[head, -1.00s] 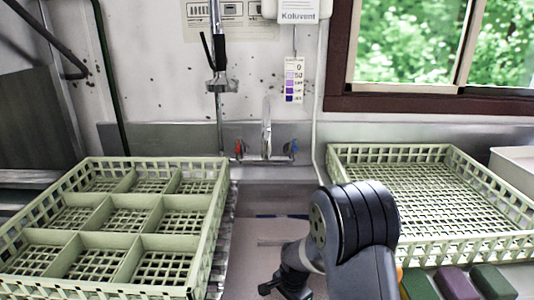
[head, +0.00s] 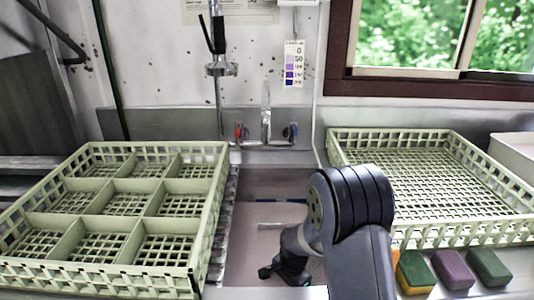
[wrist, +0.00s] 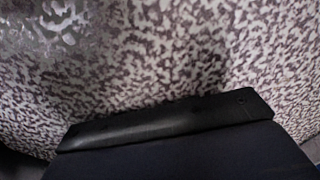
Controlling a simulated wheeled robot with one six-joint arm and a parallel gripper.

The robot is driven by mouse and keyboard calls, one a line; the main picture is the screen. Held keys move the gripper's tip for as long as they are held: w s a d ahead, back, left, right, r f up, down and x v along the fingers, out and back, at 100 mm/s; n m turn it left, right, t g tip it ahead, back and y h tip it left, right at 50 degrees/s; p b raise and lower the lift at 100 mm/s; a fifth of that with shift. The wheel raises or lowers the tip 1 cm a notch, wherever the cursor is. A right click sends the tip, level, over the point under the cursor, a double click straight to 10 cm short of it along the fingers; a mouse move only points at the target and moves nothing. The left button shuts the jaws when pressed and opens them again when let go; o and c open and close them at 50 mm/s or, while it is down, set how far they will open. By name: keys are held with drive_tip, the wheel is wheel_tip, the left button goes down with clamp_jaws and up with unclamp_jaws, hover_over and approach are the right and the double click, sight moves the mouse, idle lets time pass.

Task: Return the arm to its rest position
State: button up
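My arm (head: 350,215) is folded low in front of the sink, its dark elbow joint at the middle right of the head view. My gripper (head: 268,271) is small and dark, low over the sink area, partly hidden by my arm. I cannot see whether its fingers are open or shut, and no held object shows. The wrist view shows a dark bar and a dark surface, probably part of my own body, against a mottled grey-white surface.
A green divided dish rack (head: 215,193) stands at left and an open green rack (head: 508,226) at right. Green-yellow (head: 416,272), purple (head: 453,269) and dark green (head: 488,266) sponges lie in front of the right rack. A tap (head: 265,115) and hanging spray head (head: 220,68) are behind the sink.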

wheel_tip(320, 180, up, 30)
drive_tip(key=p, duration=2.3)
drive_tip(key=shift+r, duration=0.25)
